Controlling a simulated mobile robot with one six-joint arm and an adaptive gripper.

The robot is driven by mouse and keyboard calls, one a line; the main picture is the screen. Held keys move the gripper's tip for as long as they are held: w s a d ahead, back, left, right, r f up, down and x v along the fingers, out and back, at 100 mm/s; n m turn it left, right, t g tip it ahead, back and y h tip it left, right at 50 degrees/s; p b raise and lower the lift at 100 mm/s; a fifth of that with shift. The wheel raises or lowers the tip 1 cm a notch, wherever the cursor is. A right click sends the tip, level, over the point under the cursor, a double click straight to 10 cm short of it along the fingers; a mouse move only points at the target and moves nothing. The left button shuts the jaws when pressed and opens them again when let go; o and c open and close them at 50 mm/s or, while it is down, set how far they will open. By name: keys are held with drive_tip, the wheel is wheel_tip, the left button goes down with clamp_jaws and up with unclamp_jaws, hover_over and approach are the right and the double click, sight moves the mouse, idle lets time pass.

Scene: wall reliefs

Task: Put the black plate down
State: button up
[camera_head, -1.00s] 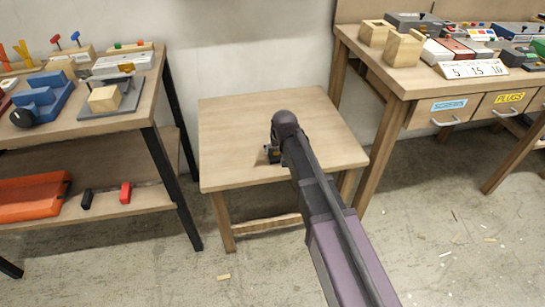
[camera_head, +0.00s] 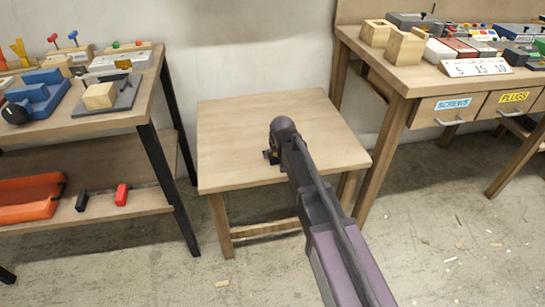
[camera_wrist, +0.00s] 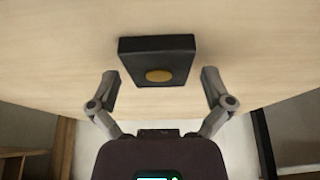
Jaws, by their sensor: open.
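The black plate (camera_wrist: 157,46), a dark flat block with a yellow oval on its near face, lies on the small wooden table (camera_wrist: 60,50) in the wrist view. My gripper (camera_wrist: 159,82) is open, its two fingers spread wide to the left and right of the plate. Bare wood shows between each finger and the plate, so neither finger touches it. In the head view my arm reaches over the small table (camera_head: 235,125) and mostly hides the gripper and the plate.
A shelf bench (camera_head: 110,122) with blue and grey fixtures stands on the left, with an orange tray (camera_head: 28,200) on its lower shelf. A workbench with labelled drawers (camera_head: 450,110) stands on the right. The rest of the small table top is clear.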

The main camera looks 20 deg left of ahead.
sight(276, 156)
drive_tip(key=c, duration=1)
drive_tip(key=shift+c, duration=0.3)
drive_tip(key=shift+r, duration=0.1)
wheel_tip(276, 156, up, 3)
drive_tip(key=p, duration=0.3)
drive_tip(key=shift+r+p, duration=0.2)
drive_tip(key=shift+p, duration=0.1)
drive_tip(key=s+d+r+p, duration=0.1)
drive_tip(key=d, duration=1.5)
drive_tip(key=shift+r, duration=0.2)
